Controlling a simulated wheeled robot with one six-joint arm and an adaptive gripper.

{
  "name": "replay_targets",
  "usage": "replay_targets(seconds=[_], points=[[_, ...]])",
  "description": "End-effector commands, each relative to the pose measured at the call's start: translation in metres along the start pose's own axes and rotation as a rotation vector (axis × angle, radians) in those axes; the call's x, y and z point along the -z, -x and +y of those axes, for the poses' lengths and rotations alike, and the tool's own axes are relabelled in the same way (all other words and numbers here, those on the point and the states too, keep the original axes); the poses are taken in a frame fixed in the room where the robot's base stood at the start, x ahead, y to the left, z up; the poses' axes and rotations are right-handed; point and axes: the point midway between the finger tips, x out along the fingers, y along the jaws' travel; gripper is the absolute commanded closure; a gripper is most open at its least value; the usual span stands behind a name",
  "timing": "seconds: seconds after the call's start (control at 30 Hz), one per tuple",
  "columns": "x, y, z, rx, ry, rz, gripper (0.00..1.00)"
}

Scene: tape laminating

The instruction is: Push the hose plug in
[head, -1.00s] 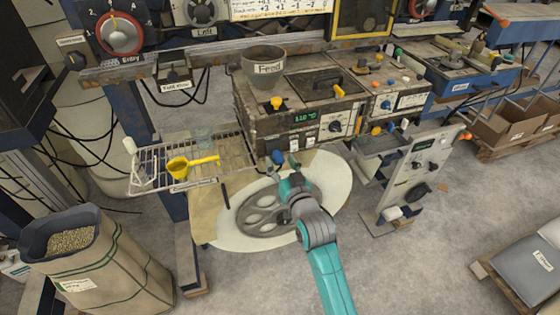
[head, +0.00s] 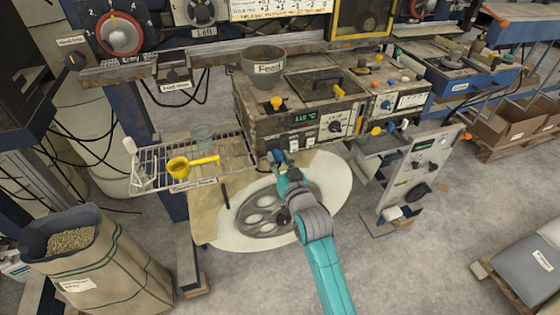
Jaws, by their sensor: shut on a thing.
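The hose plug appears as a small blue piece (head: 276,155) below the front of the heated box with the green "110 °C" display (head: 298,118). My gripper (head: 280,160) is at the end of my teal arm, which reaches up from the bottom of the head view. It is shut on the blue plug. The fingers and my wrist cover most of the plug's surroundings. The socket and how deep the plug sits cannot be made out.
A wire rack (head: 185,178) with a yellow scoop (head: 180,168) stands left of my gripper. A pale round disc with a grey wheel (head: 262,212) lies beneath my arm. A grey panel stand (head: 412,175) is on the right. A grain sack (head: 95,265) stands at lower left.

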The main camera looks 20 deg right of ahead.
Motion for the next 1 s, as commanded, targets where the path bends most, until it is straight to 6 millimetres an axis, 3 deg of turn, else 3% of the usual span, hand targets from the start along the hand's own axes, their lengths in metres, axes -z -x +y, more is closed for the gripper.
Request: replay_targets(seconds=[0.13, 0.4, 0.43, 0.53, 0.87, 1.0], points=[[0.001, -0.016, 0.0, 0.0, 0.0, 0.001, 1.0], [0.001, -0.018, 0.0, 0.0, 0.0, 0.001, 1.0], [0.001, -0.018, 0.0, 0.0, 0.0, 0.001, 0.64], [0.001, -0.018, 0.0, 0.0, 0.0, 0.001, 0.4], [0.0, -0.016, 0.0, 0.0, 0.0, 0.0, 0.4], [-0.001, -0.006, 0.001, 0.0, 0.0, -0.001, 0.4]])
